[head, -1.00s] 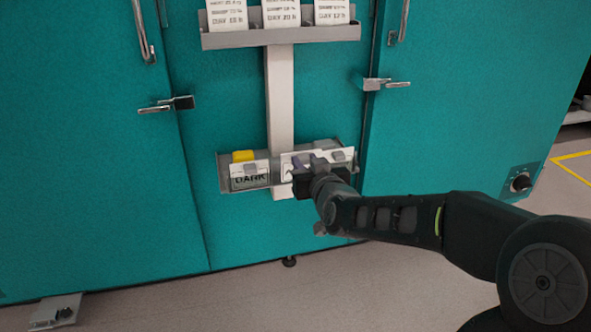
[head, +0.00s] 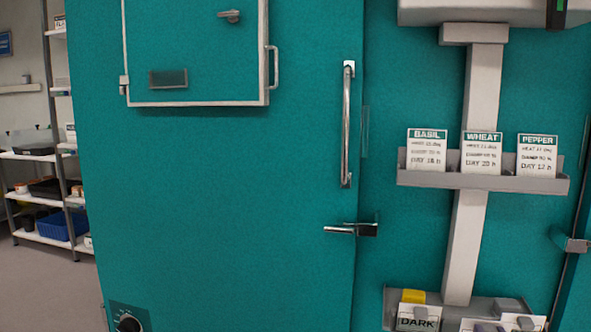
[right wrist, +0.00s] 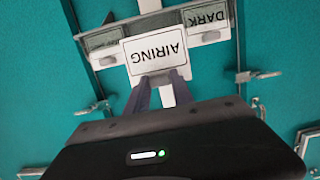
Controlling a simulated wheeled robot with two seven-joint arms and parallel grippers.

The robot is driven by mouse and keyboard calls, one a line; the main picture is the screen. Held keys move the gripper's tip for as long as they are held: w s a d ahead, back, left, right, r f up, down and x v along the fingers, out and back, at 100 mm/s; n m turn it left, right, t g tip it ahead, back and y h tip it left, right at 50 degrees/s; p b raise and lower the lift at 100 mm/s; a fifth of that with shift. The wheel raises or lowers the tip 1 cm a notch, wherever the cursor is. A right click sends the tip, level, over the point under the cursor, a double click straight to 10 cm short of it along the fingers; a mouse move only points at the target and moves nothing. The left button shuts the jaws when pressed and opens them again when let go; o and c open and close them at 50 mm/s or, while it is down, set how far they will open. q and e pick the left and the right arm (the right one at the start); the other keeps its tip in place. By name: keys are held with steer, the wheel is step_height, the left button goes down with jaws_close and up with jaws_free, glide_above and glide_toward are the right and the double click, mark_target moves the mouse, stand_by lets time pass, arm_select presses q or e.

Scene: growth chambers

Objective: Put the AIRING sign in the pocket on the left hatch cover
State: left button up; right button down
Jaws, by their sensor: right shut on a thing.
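In the right wrist view the white AIRING sign (right wrist: 155,62) shows upside down, its lettering facing the camera. My right gripper (right wrist: 158,80) is shut on its grey tab, in front of the low sign tray (right wrist: 78,38). In the head view the left hatch cover (head: 196,45) is a teal panel with a pale frame, at the upper left of the chamber door. Its pocket (head: 168,79) is a small grey holder low on the cover and looks empty. My right gripper is out of the head view. My left gripper is in no view.
The sign tray (head: 390,308) at the lower right of the head view holds the DARK sign (head: 418,318) and others. A card rack (head: 410,180) stands above it. A door handle (head: 348,125) and latch (head: 352,229) stick out. Shelves (head: 40,155) stand at the left.

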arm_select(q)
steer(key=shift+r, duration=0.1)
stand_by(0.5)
